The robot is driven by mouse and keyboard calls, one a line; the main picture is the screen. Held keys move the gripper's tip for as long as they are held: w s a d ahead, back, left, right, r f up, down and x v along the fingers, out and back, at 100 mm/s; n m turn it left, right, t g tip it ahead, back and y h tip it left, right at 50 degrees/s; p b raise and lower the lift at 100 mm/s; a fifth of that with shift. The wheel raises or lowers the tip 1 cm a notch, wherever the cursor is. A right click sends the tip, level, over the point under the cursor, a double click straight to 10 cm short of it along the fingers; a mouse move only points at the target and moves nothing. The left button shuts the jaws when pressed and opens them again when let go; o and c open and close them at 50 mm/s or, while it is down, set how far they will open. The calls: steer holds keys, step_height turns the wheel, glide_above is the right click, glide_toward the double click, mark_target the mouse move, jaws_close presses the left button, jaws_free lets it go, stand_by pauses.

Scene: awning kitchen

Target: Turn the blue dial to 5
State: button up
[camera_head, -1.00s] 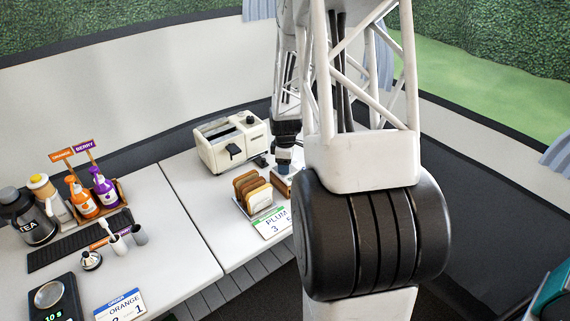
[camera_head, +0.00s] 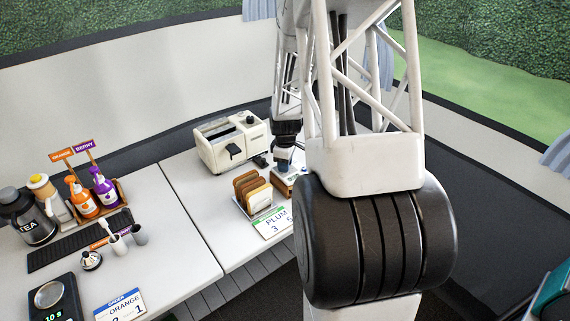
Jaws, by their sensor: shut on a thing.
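My gripper (camera_head: 284,160) is at the back right of the white counter, beside the toaster, pointing down. It is shut on a small bluish part, which looks like the blue dial (camera_head: 286,169), on top of a low wooden-sided box (camera_head: 282,186). The arm column covers the right side of this box. The dial's pointer and numbers are too small and covered to read.
A cream toaster (camera_head: 231,143) stands just left of my gripper. A rack of bread slices (camera_head: 253,192) and a PLUM order card (camera_head: 271,223) are in front. Bottles (camera_head: 104,190), a dark mat and a scale (camera_head: 54,299) stand on the left counter.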

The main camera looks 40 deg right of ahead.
steer(key=m, duration=1)
steer(key=shift+m, duration=0.4)
steer(key=m, duration=0.3)
steer(key=shift+m, duration=0.3)
steer(key=m, duration=0.3)
steer(key=shift+m, duration=0.3)
steer(key=m, duration=0.3)
steer(key=shift+m, duration=0.3)
steer(key=m, duration=0.6)
steer(key=shift+m, duration=0.3)
steer(key=o, duration=0.9)
